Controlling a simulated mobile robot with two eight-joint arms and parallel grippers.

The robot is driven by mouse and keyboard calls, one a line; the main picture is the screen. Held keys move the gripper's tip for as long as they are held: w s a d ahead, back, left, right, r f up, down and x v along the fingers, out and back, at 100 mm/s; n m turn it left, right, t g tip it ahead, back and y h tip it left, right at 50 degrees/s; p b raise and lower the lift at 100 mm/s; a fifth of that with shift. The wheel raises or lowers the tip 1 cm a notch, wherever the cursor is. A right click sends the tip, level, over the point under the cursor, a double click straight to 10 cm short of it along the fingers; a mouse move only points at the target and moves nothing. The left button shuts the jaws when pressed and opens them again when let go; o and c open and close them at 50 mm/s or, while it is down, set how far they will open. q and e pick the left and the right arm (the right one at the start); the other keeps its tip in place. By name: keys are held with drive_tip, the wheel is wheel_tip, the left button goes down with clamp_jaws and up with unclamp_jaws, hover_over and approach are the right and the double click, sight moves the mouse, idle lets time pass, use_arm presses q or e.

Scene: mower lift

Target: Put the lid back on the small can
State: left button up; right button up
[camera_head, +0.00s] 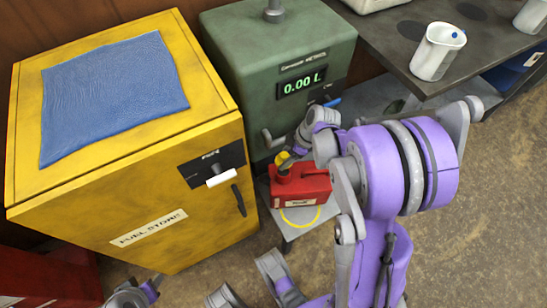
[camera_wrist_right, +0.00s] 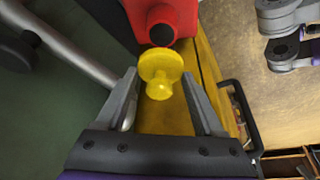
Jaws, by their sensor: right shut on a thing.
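The small can (camera_head: 300,184) is red with a pale label and stands upright on a low platform below the green dispenser. The yellow lid (camera_wrist_right: 160,72) is a disc with a narrower stem, held between the fingers of my right gripper (camera_wrist_right: 160,88). In the right wrist view the can (camera_wrist_right: 178,12) is just beyond the lid, and its dark round mouth (camera_wrist_right: 162,35) shows past the lid's edge. In the head view my right gripper (camera_head: 287,157) is at the can's top, partly hidden by my arm. Grey and purple parts of mine show at the bottom; the left jaws are not clear.
The yellow fuel store cabinet (camera_head: 187,235) with a blue cloth (camera_head: 110,88) on top is close left of the can. The green dispenser (camera_head: 285,62) reads 0.00 L. A dark bench (camera_head: 400,50) with a white beaker (camera_head: 437,52) is at the right. The floor at right is clear.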

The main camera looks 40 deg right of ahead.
sight(285, 171)
drive_tip(key=shift+s+d+f+b, duration=0.1)
drive_tip(key=shift+f+b, duration=0.4)
drive_tip(key=shift+f, duration=0.25)
wheel_tip(285, 171, down, 3)
drive_tip(key=shift+f+b, duration=0.1)
drive_tip(key=shift+b, duration=1.15)
drive_tip(key=shift+f+b, duration=0.65)
drive_tip(key=shift+f, duration=0.3)
drive_tip(key=shift+r, duration=0.1)
drive_tip(key=shift+f+p, duration=0.2)
drive_tip(key=shift+p, duration=0.1)
idle(0.4)
drive_tip(key=o, duration=1.3)
